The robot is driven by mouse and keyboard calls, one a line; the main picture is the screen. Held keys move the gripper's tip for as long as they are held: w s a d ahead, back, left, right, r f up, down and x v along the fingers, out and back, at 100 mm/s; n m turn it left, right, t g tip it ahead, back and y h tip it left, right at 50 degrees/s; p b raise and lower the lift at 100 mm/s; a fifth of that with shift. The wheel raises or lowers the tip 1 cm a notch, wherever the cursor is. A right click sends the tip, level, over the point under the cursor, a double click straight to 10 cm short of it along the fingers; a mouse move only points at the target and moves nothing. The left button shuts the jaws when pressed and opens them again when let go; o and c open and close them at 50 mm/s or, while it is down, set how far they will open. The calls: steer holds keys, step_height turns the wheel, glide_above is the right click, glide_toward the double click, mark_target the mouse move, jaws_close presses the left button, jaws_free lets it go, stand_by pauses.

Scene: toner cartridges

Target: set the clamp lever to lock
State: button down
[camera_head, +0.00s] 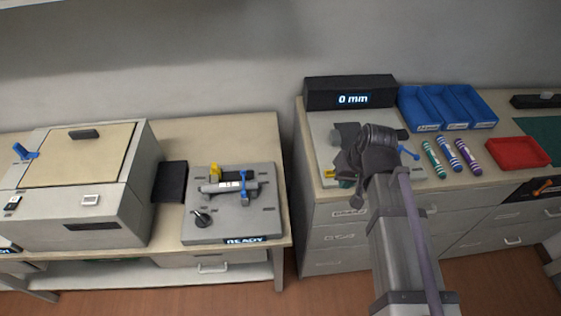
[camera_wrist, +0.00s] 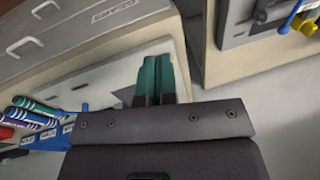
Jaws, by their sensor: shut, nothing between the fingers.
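The grey fixture plate (camera_head: 205,232) on the left table bears a grey cylinder (camera_head: 215,187) under a blue clamp part (camera_head: 243,188), a yellow piece (camera_head: 214,169) and a black-knobbed lever (camera_head: 201,217). I cannot tell which part is the clamp lever. A second blue lever (camera_head: 410,152) shows on the right counter beside my arm. My gripper (camera_wrist: 153,65) is shut and empty, its green fingers over the pale plate beside the drawers. The arm hides the fingers in the head view. A blue part (camera_wrist: 291,16) and yellow piece (camera_wrist: 306,24) show in the wrist view's upper right corner.
A black display box (camera_head: 350,99) reads "0 mm". Blue bins (camera_head: 471,107), several coloured cylinders (camera_head: 452,155) and a red tray (camera_head: 518,153) stand on the right counter. A boxy machine (camera_head: 80,210) stands far left. A gap separates table and counter.

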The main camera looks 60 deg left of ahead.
mark_target(244, 187)
steer(key=s+a+r+n+g+y, duration=0.1)
steer(key=s+a+n, duration=0.1)
steer(key=s+a, duration=0.5)
steer(key=s+a+r+n+g+y, duration=0.1)
steer(key=s+a, duration=0.3)
steer(key=a, duration=0.6)
steer(key=b+x, duration=0.3)
steer(key=x, duration=0.1)
steer(key=b+x, duration=0.4)
steer(key=s+b+x, duration=0.1)
steer(key=b+x, duration=0.3)
steer(key=x, duration=0.1)
steer(key=shift+s+r, duration=0.1)
steer(key=shift+r, duration=0.1)
steer(key=shift+s+a, duration=0.2)
steer(key=shift+s, duration=0.15)
steer(key=shift+s+a+f, duration=0.3)
steer(key=shift+s, duration=0.2)
steer(key=shift+s+r, duration=0.1)
steer(key=shift+s, duration=0.05)
